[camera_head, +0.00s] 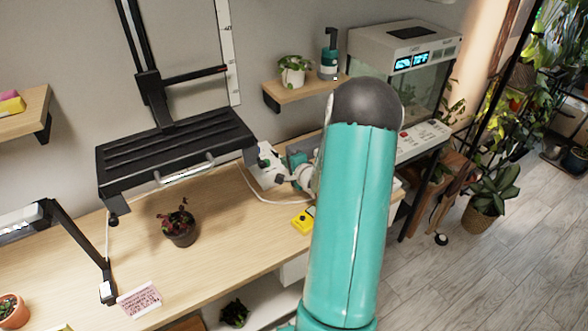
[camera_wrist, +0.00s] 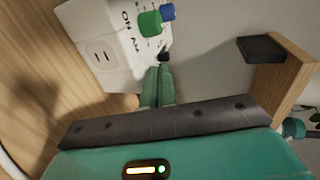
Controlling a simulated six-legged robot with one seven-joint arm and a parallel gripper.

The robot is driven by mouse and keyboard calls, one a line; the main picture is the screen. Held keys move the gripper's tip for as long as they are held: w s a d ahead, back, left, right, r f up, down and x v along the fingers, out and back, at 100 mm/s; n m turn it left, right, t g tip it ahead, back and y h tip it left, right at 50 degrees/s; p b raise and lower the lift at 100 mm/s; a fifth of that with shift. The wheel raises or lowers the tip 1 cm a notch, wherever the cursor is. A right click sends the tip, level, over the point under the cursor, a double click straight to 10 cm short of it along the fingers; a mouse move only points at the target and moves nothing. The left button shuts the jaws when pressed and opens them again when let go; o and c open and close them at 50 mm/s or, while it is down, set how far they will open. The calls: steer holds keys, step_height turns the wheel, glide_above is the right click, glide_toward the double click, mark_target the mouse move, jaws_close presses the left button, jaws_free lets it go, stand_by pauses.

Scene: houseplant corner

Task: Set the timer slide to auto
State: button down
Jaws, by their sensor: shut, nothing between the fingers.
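The white timer box (camera_wrist: 100,45) fills the upper left of the wrist view, with a socket and printed lettering that starts with "ON". A green part (camera_wrist: 150,23) and a blue part (camera_wrist: 167,12) stick out from its face. A small dark piece (camera_wrist: 164,56) shows right at my fingertips; I cannot tell whether it is the slide. My gripper (camera_wrist: 158,72) is shut and empty, its tips close to the box's lower edge; contact cannot be made out. In the head view the timer (camera_head: 266,174) sits at the back of the bench, partly hidden by my arm.
A black slatted shelf (camera_head: 175,150) hangs left of the timer. A wooden wall shelf (camera_head: 305,92) holds a potted plant (camera_head: 293,70) and a bottle (camera_head: 329,55). A yellow object (camera_head: 303,221) lies on the bench (camera_head: 235,235). A dark-leaved plant pot (camera_head: 180,232) stands further left.

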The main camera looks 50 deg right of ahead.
mark_target(277, 154)
steer(key=shift+w+d, duration=0.25)
steer(key=shift+w, duration=0.95)
steer(key=shift+w+d, duration=0.3)
steer(key=shift+w, duration=0.6)
steer(key=shift+s+a, duration=0.15)
steer(key=shift+s, duration=0.05)
